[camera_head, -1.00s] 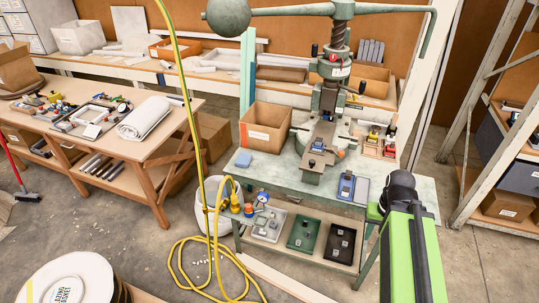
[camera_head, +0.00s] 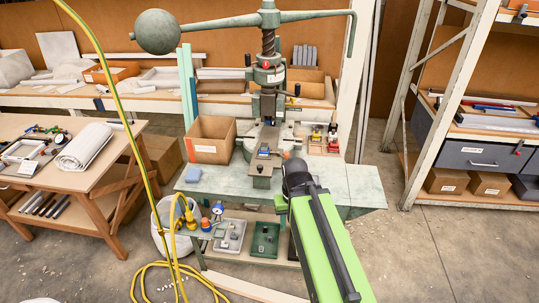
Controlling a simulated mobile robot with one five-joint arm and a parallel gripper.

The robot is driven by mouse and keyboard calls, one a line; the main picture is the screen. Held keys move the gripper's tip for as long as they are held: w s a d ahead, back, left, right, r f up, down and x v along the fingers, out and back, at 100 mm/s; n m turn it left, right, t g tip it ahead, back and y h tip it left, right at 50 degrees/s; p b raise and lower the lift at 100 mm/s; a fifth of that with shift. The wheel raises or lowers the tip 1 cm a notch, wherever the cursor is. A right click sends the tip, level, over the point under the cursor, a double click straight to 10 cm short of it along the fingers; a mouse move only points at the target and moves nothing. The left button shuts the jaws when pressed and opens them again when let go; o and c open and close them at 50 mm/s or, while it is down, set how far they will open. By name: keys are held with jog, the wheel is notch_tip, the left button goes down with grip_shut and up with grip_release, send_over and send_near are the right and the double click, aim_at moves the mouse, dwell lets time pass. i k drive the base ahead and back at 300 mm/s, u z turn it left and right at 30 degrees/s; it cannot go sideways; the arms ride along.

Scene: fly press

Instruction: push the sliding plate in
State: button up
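The green fly press (camera_head: 268,100) stands on the grey-green bench. The sliding plate (camera_head: 262,170) is a narrow grey-brown strip that sticks out of the press's base toward me. A small blue fixture (camera_head: 264,152) sits on it, under the press's ram. My green and black arm reaches up from the lower right, and its dark end covers the bench just right of the plate.
Red and yellow fixtures stand at the back right. A yellow hose (camera_head: 125,120) hangs at left. The bench's right end (camera_head: 366,186) is clear.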

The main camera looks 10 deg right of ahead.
aim_at(258, 167)
jog(key=i, duration=0.9)
jog(key=u, duration=0.05)
